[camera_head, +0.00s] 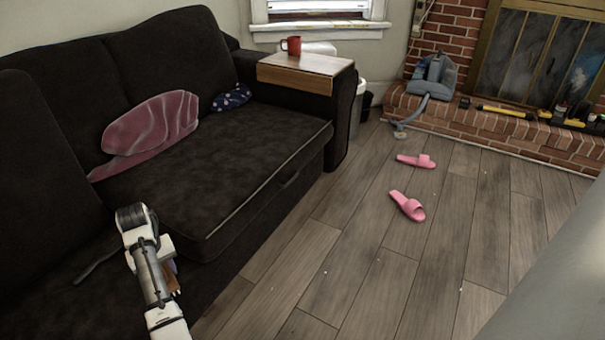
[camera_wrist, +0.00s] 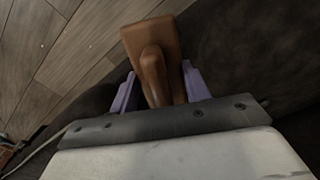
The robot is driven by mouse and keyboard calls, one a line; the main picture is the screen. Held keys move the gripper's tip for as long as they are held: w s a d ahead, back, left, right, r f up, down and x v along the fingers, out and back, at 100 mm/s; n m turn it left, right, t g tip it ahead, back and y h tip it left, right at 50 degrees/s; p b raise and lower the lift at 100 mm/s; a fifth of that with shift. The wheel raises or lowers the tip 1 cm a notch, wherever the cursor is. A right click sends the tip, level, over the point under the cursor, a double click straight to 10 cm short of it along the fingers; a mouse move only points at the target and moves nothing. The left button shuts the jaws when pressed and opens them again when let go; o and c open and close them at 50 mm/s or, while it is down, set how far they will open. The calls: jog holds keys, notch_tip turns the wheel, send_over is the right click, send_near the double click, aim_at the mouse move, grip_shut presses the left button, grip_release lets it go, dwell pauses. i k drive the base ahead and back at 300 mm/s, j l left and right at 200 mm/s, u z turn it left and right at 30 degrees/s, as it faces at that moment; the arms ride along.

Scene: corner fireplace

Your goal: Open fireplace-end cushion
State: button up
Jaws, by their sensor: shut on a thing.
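The dark seat cushion (camera_head: 235,150) at the fireplace end of the sofa lies flat, with a pale edge along its front. A dark handle-like strip (camera_head: 290,180) shows on the front below it. In the head view my arm is at the lower left, in front of the near sofa section. A bit of brown (camera_head: 174,283) shows beside my wrist there.
A mauve pillow (camera_head: 152,130) and a blue patterned pillow (camera_head: 231,98) lie on the sofa. A red mug (camera_head: 292,45) stands on a wooden armrest tray (camera_head: 303,68). Pink slippers (camera_head: 408,205) lie on the otherwise mostly clear floor. The brick hearth (camera_head: 480,130) is at the right.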

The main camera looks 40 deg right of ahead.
aim_at(203, 190)
jog(key=k+j+z, duration=0.1)
jog(key=z, duration=0.25)
jog(key=i+l+z, duration=0.15)
jog(key=i+z, duration=0.15)
jog(key=i+l+z, duration=0.1)
jog(key=i+z, duration=0.15)
jog(key=i, duration=0.05)
